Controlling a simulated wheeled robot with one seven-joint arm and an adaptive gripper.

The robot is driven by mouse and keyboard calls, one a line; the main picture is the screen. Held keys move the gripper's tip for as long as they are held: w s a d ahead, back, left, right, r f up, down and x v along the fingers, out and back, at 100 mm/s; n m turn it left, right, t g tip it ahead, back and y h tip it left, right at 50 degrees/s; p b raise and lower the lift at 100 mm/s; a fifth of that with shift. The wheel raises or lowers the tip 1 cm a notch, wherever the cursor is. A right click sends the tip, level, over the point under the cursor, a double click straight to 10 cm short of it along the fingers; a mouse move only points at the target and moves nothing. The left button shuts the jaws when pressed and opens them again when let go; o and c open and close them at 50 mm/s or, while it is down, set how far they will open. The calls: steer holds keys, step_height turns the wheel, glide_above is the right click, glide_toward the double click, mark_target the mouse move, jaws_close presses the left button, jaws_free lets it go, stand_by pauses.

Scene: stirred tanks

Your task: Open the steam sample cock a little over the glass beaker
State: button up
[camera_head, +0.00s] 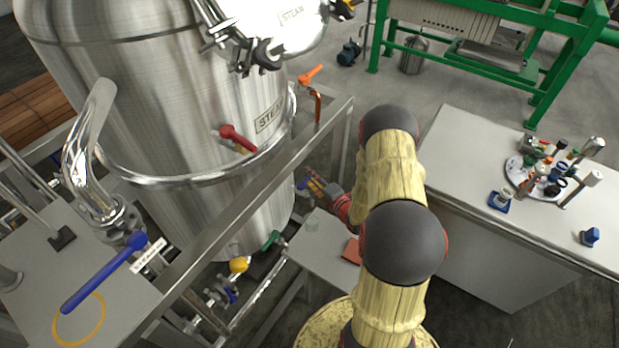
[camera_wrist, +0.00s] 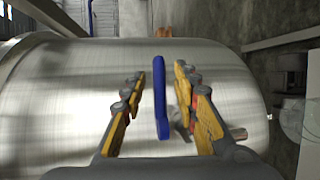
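The steel tank (camera_head: 200,95) carries a STEAM label (camera_head: 270,115). A blue lever handle (camera_wrist: 160,97), seemingly the sample cock's, stands between my fingers in the wrist view; it shows small beside the tank in the head view (camera_head: 302,184). My gripper (camera_wrist: 160,75) is open around the handle, with a gap on both sides. In the head view my gripper (camera_head: 313,183) is beside the tank's lower right side. A faint clear glass beaker (camera_head: 312,226) appears to stand on the small grey table below. The cock's body is mostly hidden; a short metal stub (camera_wrist: 238,134) shows right of the fingers.
A metal rail (camera_head: 250,195) runs between the tank and my arm. A red handle (camera_head: 235,137) and an orange handle (camera_head: 311,74) sit higher on the tank. A reddish pad (camera_head: 352,251) lies on the small table. A workbench (camera_head: 470,185) stands at right.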

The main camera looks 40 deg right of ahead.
steer(key=shift+w+f, duration=0.1)
steer(key=shift+w, duration=0.3)
steer(key=shift+c, duration=0.3)
jaws_close()
stand_by(0.5)
